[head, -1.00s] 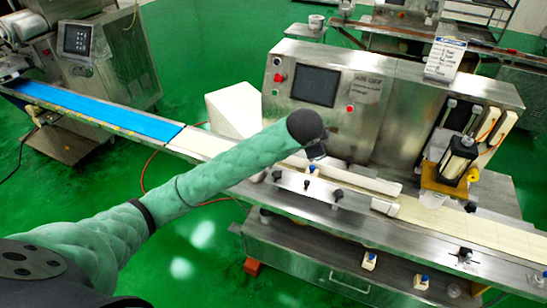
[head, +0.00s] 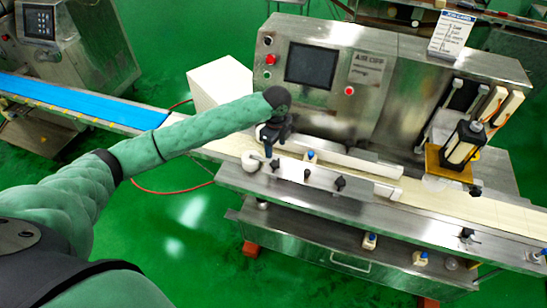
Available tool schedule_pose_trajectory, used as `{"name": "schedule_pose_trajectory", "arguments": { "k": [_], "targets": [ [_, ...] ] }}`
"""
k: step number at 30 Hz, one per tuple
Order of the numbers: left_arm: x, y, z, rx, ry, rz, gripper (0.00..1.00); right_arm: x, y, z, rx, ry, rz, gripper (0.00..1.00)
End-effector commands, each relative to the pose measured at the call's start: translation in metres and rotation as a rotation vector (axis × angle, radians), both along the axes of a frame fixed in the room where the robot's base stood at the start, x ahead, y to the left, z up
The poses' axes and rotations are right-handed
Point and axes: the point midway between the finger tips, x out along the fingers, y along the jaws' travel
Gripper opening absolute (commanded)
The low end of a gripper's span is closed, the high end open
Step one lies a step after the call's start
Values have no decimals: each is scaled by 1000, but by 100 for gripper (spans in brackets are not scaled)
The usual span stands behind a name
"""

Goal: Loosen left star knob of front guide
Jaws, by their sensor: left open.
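The front guide (head: 388,191) is a pale rail along the near side of the conveyor, in front of the steel machine. Several small dark knobs sit along the steel edge before it: a left one (head: 275,164), a middle one (head: 307,175) and a right one (head: 340,183). Which of them is the guide's left star knob is hard to tell. My left gripper (head: 269,148) is open and points down, just above and beside the left knob. Its fingers are small and dark, and contact cannot be told. My right gripper is not in view.
A blue-capped white part (head: 311,156) stands among the knobs. The rear guide (head: 345,158) runs behind. A screen (head: 311,66) and a red button (head: 271,59) are on the machine's face. A blue belt (head: 80,99) lies left. The yellow-mounted actuator (head: 462,148) stands right.

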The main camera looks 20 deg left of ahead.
Motion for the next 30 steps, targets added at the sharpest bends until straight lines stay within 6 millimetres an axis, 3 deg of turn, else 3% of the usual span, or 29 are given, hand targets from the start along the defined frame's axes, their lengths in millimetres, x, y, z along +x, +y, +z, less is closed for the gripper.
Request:
{"name": "schedule_pose_trajectory", "arguments": {
  "k": [8,16,30],
  "targets": [
    [-6,-2,0,-7,29,-231,56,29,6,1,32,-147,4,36],
    [-6,-2,-6,-6,31,-308,56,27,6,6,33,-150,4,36],
    [-6,-2,-67,-6,31,-305,56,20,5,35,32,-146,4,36]
  ]
}}
